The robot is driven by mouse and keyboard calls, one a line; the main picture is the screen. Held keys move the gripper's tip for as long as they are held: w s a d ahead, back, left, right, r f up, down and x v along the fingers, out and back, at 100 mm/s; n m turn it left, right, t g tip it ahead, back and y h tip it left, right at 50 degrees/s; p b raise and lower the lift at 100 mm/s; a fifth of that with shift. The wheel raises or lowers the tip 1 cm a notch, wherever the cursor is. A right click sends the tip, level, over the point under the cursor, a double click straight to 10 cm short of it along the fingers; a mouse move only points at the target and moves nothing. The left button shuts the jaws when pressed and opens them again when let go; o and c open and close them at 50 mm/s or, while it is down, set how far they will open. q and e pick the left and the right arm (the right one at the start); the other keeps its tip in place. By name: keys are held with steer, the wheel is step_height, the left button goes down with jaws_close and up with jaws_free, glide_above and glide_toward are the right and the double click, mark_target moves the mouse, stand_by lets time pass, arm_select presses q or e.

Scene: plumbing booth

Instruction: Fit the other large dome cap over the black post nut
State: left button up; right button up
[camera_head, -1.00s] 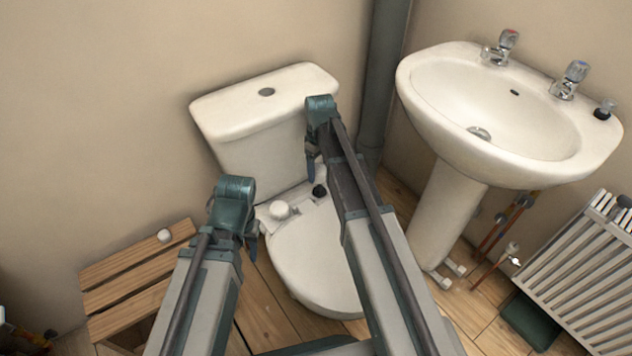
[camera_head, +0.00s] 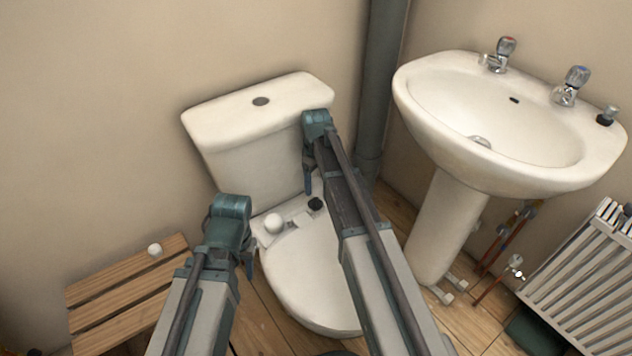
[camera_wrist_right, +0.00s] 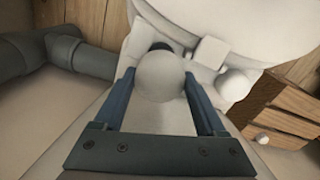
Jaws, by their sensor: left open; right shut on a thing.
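The black post nut (camera_head: 316,204) sits on the toilet's rear hinge area, beside the seat lid. One white dome cap (camera_head: 274,223) sits at the hinge to its left, and it also shows in the right wrist view (camera_wrist_right: 233,83). My right gripper (camera_wrist_right: 160,90) is shut on another large white dome cap (camera_wrist_right: 160,76). The held cap partly covers the black nut (camera_wrist_right: 160,47) in the wrist view, apparently apart from it. In the head view my right gripper (camera_head: 308,182) is above the nut, its held cap hidden. My left gripper (camera_head: 249,262) is open beside the toilet.
A small white cap (camera_head: 155,250) lies on the slatted wooden crate (camera_head: 125,285) at left. The cistern (camera_head: 250,145) stands close behind the hinges. A grey pipe (camera_head: 378,95) and the basin pedestal (camera_head: 445,225) are to the right.

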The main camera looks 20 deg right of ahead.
mark_target(316, 202)
steer(key=shift+f+b, duration=3.1)
steer(key=shift+f, duration=0.3)
steer(key=shift+s, duration=0.15)
steer(key=shift+s+a+f+b, duration=0.15)
steer(key=shift+s+f+b, duration=0.3)
steer(key=shift+b, duration=0.6)
steer(key=shift+s+r, duration=0.1)
steer(key=o, duration=1.2)
steer(key=shift+o, duration=0.2)
steer(key=r+p, duration=0.1)
steer(key=p, duration=0.2)
steer(key=shift+r, duration=0.3)
steer(key=r+p, duration=1.3)
steer(key=shift+w+r, duration=0.25)
steer(key=shift+w, duration=0.1)
